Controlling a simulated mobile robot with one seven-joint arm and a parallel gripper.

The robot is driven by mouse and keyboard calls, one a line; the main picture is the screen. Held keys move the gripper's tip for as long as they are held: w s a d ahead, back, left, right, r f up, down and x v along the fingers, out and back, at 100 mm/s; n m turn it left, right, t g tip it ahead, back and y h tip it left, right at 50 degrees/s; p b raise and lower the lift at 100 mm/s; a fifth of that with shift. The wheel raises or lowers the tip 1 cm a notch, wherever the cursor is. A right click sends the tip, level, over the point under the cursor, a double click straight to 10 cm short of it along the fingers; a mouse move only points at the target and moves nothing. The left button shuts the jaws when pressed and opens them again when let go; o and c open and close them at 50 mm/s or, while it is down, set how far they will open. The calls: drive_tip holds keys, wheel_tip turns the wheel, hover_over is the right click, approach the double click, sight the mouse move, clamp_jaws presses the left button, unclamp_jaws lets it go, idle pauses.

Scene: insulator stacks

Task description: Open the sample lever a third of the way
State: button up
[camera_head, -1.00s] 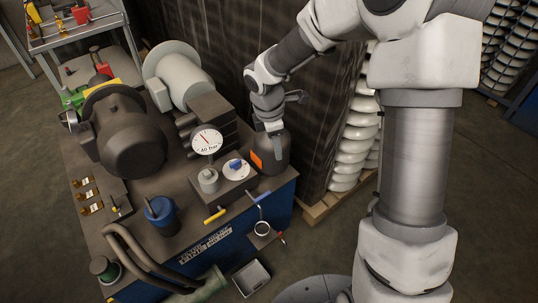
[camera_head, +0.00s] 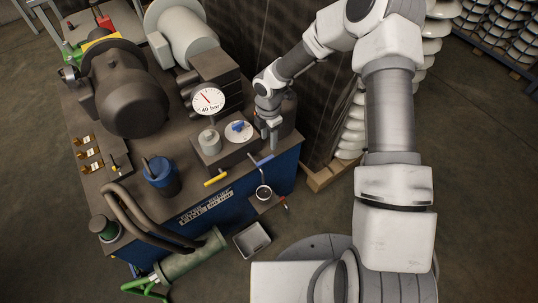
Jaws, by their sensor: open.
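My gripper (camera_head: 272,142) points down just above and behind the blue handle, with a small visual gap. Its fingers are seen nearly edge-on and are small; it is open and nothing shows between them.
A pressure gauge (camera_head: 208,101) and a dial with a blue knob (camera_head: 238,129) stand left of my gripper. A grey tray (camera_head: 252,240) and a green cylinder (camera_head: 193,257) lie on the floor in front.

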sight(269, 157)
wheel_tip(269, 157, down, 9)
drive_tip(key=shift+f+b, duration=0.2)
drive_tip(key=shift+b, duration=0.45)
clamp_jaws()
